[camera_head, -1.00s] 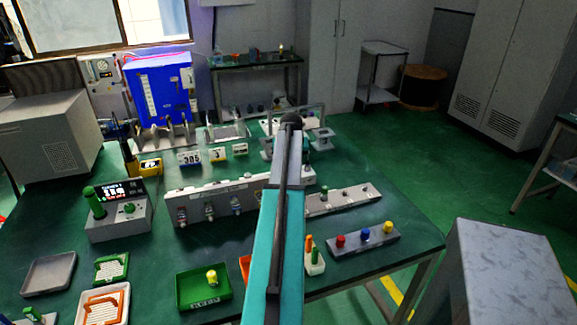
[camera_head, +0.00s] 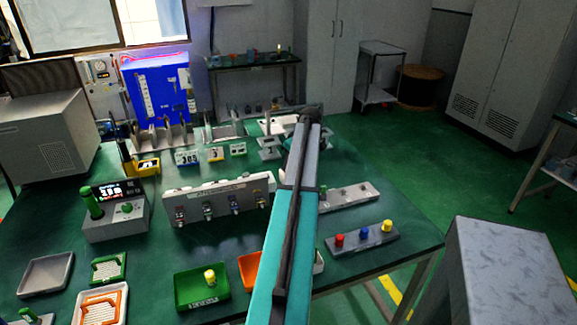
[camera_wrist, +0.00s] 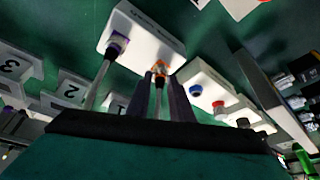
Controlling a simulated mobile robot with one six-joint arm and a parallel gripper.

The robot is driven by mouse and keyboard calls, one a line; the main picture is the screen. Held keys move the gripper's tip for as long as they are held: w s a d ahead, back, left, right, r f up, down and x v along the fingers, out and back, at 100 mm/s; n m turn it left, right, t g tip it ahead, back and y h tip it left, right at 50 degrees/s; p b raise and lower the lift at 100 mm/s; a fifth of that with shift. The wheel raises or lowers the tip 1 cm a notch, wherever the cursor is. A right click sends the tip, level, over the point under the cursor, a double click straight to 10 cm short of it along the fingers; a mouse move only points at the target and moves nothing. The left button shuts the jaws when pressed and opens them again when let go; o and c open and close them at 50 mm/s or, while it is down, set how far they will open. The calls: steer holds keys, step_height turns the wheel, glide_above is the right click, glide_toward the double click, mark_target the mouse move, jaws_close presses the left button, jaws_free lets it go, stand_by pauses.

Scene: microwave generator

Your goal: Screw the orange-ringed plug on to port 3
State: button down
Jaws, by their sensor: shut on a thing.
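In the wrist view, the orange-ringed plug (camera_wrist: 158,71) is at the lower edge of a white block, with a cable running back towards me. My gripper (camera_wrist: 161,78) is shut on it, one dark finger on each side. I cannot tell whether the plug is seated in the block. A purple-ringed plug (camera_wrist: 117,41) with its own cable is beside it on the block. In the head view, a grey-white panel (camera_head: 220,190) carries several ports along its front; their numbers are too small to read. My gripper and the plug are hidden behind my arm there.
Numbered white stands, including stand 3 (camera_wrist: 16,66) and stand 2 (camera_wrist: 70,86), are left of my gripper. A strip with a blue button (camera_wrist: 196,91) is at the right. In the head view, a green tray (camera_head: 203,289) and a button bar (camera_head: 362,241) are nearer.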

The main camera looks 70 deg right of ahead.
steer(key=shift+s+d+f+n+y, duration=0.1)
steer(key=shift+s+n+y, duration=0.1)
steer(key=shift+n, duration=0.35)
steer(key=shift+s+n+y, duration=0.1)
steer(key=shift+n+y, duration=0.1)
steer(key=shift+n, duration=0.35)
steer(key=c, duration=1.6)
jaws_free()
steer(key=shift+o, duration=0.2)
steer(key=shift+w, duration=0.1)
steer(key=shift+r, duration=0.25)
steer(key=b+v, duration=0.2)
steer(key=v, duration=1.1)
steer(key=shift+s, duration=0.25)
steer(key=shift+r, duration=0.2)
